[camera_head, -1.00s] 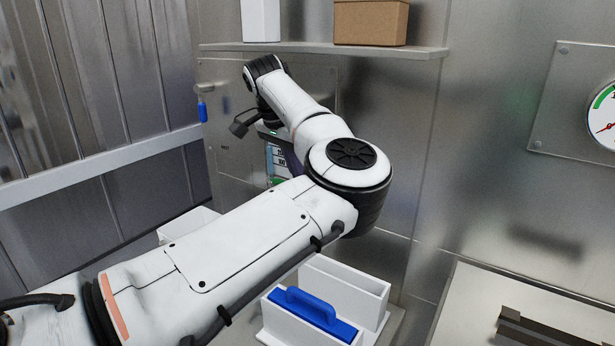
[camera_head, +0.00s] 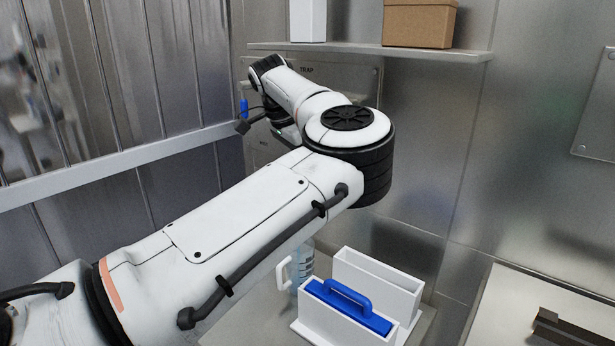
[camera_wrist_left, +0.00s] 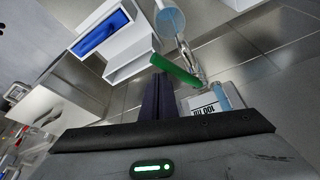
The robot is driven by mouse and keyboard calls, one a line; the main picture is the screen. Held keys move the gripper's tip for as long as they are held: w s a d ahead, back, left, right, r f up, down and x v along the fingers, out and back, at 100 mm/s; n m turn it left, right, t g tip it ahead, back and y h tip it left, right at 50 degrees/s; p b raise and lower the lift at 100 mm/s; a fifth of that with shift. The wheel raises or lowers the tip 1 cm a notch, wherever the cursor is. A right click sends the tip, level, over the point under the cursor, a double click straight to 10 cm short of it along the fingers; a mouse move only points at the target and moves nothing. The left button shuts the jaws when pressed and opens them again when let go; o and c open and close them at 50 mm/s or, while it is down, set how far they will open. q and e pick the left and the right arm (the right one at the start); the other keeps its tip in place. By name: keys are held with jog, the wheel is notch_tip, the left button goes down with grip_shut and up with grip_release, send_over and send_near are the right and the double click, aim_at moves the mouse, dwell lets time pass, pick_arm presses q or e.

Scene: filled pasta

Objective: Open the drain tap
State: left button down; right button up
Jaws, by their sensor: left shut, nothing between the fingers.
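In the left wrist view a green lever (camera_wrist_left: 175,69) sits on a silver metal fitting (camera_wrist_left: 187,52), apparently the tap. A clear tube (camera_wrist_left: 221,96) and a white label with print (camera_wrist_left: 205,105) are beside it. My left gripper (camera_wrist_left: 157,80) is shut and empty, its dark fingers pointing toward the lever's free end. The tips look close to that end; I cannot tell whether they touch. In the head view my arm hides the tap and the fingers. My right gripper is in no view.
A white bin with a blue-handled block (camera_head: 348,305) and a clear jug (camera_head: 302,268) stand below my arm. A shelf (camera_head: 440,54) with a brown box (camera_head: 420,22) is above. A blue piece (camera_head: 243,108) shows by the wall rail (camera_head: 120,155).

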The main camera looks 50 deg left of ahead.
pick_arm(q)
jog(key=shift+s+a, duration=0.5)
jog(key=shift+a, duration=0.15)
jog(key=shift+s+a, duration=0.15)
jog(key=shift+a, duration=0.15)
jog(key=shift+s+a+r, duration=0.1)
jog(key=shift+s+a, duration=0.1)
jog(key=shift+a, duration=0.15)
notch_tip(320, 180, up, 9)
jog(key=a+p, duration=0.2)
jog(key=p, duration=0.2)
jog(key=shift+s+a+r, duration=0.15)
jog(key=shift+s+a, duration=0.05)
jog(key=shift+s, duration=0.05)
dwell(0.3)
